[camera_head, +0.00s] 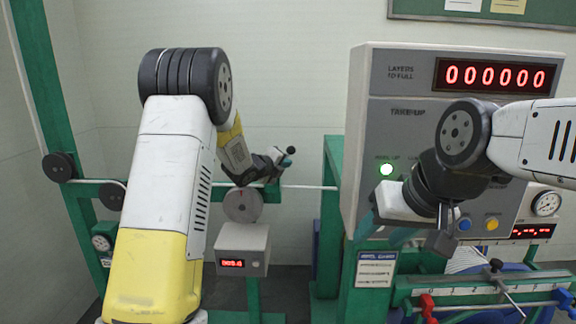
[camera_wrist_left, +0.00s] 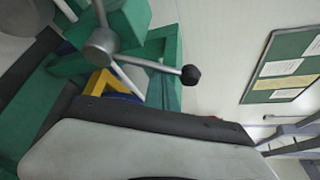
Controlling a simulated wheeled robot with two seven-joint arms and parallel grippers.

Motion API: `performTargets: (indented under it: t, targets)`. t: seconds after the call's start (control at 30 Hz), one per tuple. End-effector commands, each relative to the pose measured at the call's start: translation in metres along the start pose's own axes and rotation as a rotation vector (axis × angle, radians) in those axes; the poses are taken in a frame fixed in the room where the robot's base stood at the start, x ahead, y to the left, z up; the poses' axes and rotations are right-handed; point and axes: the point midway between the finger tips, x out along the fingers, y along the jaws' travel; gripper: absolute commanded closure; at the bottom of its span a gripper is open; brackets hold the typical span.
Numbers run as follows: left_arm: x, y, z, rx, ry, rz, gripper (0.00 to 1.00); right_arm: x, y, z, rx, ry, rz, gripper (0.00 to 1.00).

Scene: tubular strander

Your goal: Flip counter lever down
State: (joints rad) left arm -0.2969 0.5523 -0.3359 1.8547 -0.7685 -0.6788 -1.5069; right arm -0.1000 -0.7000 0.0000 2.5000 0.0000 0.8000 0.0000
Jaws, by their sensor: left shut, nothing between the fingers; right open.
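The lever is a short metal rod with a black ball knob (camera_head: 290,150), at the green frame left of the big grey panel. In the left wrist view the knob (camera_wrist_left: 191,75) and the rod run out from a round metal hub (camera_wrist_left: 101,42). In the head view the knob end points upward. My left gripper (camera_head: 277,161) is shut and empty, right beside the lever; I cannot tell whether it touches. A small grey box with a red counter display (camera_head: 232,263) sits below. My right gripper (camera_head: 420,222) is open in front of the big panel's lower part.
A grey disc (camera_head: 242,205) sits below my left gripper. A ruler bar with red clamps (camera_head: 480,290) is at lower right.

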Motion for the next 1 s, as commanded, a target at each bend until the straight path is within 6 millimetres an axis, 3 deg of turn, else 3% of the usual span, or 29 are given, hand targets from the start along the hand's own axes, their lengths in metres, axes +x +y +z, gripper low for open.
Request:
performTargets:
  t: [1.0]
  targets:
    - [-0.024,0.01,0.042,-0.462,-0.003,-0.272,1.0,0.0,0.0,0.0,0.0,0.0,0.0,0.49]
